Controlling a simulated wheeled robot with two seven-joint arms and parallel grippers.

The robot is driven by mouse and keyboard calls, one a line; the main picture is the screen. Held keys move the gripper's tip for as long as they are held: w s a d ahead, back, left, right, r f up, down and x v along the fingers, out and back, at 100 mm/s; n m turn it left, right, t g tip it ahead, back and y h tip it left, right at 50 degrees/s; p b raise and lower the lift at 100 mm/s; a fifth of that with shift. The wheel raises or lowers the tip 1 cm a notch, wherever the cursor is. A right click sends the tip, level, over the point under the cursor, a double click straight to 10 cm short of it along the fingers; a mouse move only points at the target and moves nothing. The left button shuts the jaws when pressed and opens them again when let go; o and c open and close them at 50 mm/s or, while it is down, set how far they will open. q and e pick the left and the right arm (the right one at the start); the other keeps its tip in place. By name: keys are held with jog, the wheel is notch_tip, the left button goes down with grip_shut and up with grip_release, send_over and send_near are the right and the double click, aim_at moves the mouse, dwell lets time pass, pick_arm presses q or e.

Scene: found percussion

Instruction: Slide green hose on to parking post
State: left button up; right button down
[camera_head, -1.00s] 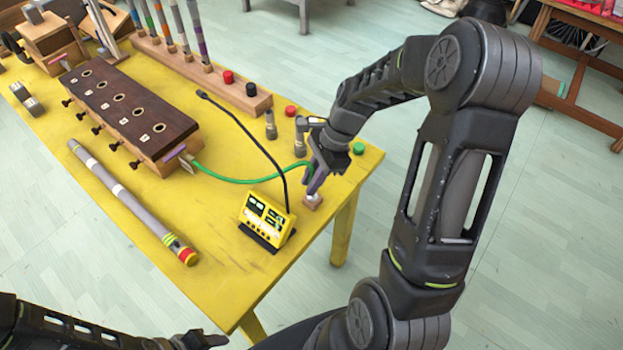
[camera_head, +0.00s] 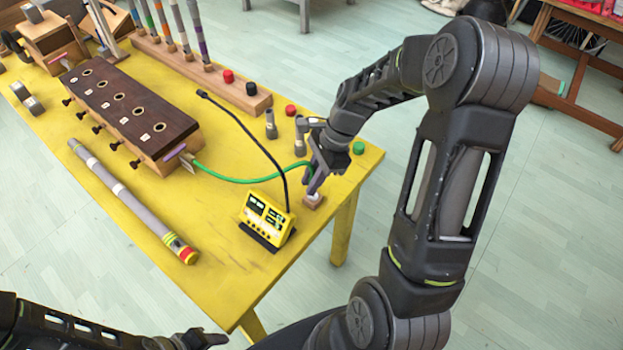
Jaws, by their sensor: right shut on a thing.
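The green hose (camera_head: 240,180) runs from the end of the dark-topped wooden box (camera_head: 135,112) across the yellow table to my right gripper. My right gripper (camera_head: 314,184) is shut on the hose's free end, low over the table near its right edge. A small wooden block with a pale top (camera_head: 312,201), which looks like the parking post's base, is right under the fingertips. The fingers hide the hose end, so I cannot tell whether it is around the post. My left gripper (camera_head: 205,340) is at the bottom edge, away from the table; its finger opening is unclear.
A yellow device (camera_head: 266,217) with a black gooseneck stands left of the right gripper. A long grey tube (camera_head: 130,200) lies at the front left. The table's near right corner is clear.

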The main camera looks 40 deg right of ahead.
jog(key=shift+f+b, duration=0.7)
jog(key=shift+f, duration=0.65)
jog(key=c, duration=1.3)
grip_release()
jog(key=shift+o, duration=0.2)
jog(key=v, duration=0.8)
jog(key=shift+f, duration=0.1)
